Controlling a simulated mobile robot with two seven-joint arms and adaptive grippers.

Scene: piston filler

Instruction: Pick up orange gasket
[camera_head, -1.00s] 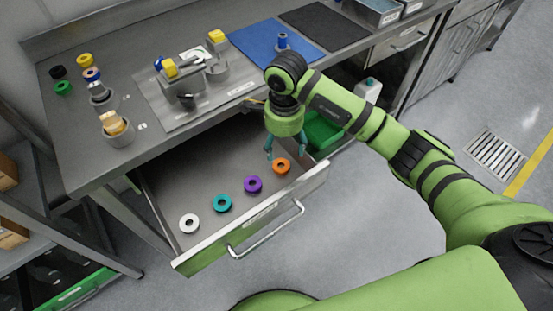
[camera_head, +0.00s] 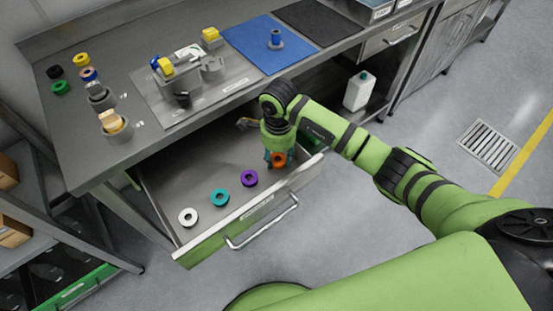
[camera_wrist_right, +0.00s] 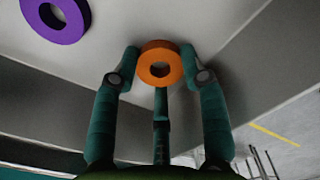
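The orange gasket (camera_head: 279,160) is a thick ring at the right end of the open drawer (camera_head: 222,160). My right gripper (camera_head: 279,155) points down at it. In the right wrist view the orange gasket (camera_wrist_right: 160,64) sits between the fingertips of my right gripper (camera_wrist_right: 160,66), one on each side and apparently touching its rim. A third finger shows below it. The gasket looks close to the drawer floor; I cannot tell whether it is lifted. My left gripper is not in view.
A purple gasket (camera_head: 249,178), a teal gasket (camera_head: 220,197) and a white gasket (camera_head: 188,217) lie in a row in the drawer. The purple gasket (camera_wrist_right: 58,14) is close by in the wrist view. The drawer's front wall and handle (camera_head: 262,222) are near the gripper.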

